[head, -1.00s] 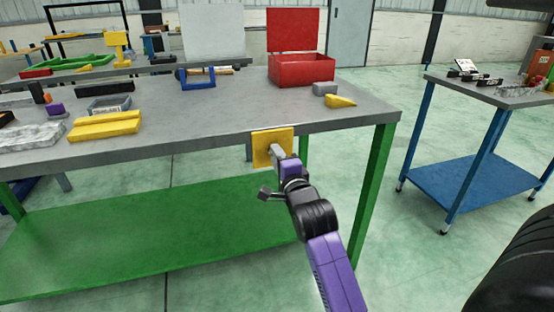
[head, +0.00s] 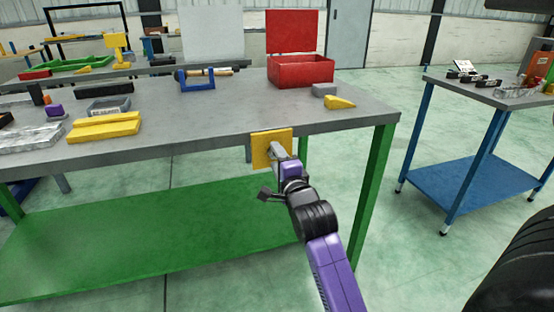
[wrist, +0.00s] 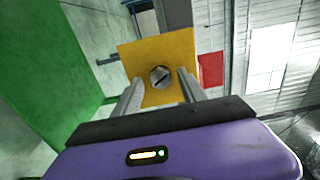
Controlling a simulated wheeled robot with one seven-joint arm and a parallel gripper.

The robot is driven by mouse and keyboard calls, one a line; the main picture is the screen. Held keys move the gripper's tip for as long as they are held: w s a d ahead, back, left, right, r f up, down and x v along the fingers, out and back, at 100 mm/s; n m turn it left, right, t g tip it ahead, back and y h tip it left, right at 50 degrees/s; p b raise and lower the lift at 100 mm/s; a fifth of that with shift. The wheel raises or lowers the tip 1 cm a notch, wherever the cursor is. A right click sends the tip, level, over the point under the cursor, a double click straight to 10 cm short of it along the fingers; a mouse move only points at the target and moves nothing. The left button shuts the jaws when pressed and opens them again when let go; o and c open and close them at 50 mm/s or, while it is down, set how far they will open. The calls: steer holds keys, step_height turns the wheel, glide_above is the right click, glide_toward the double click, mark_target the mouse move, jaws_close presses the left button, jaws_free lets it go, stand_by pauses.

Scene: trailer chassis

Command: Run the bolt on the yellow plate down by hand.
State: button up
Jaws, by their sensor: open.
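The yellow plate (head: 260,150) hangs upright at the front edge of the workbench, and it fills the upper middle of the wrist view (wrist: 150,56). The bolt (wrist: 160,77) shows in the wrist view as a round grey head with a dark slot, on the face of the plate. My gripper (wrist: 161,84) is open, with one finger on each side of the bolt head and a gap visible on both sides. In the head view my gripper (head: 278,152) is in front of the plate and hides the bolt.
The green-legged workbench (head: 220,115) carries a yellow block (head: 105,127), a blue vise-like piece (head: 197,80), a red box (head: 302,71) and a yellow wedge (head: 340,102). A blue cart (head: 470,188) stands at the right. The floor between them is clear.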

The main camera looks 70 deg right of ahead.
steer(key=shift+a, duration=0.1)
steer(key=v, duration=0.7)
steer(key=shift+s+a, duration=0.15)
steer(key=shift+s, duration=0.15)
stand_by(0.3)
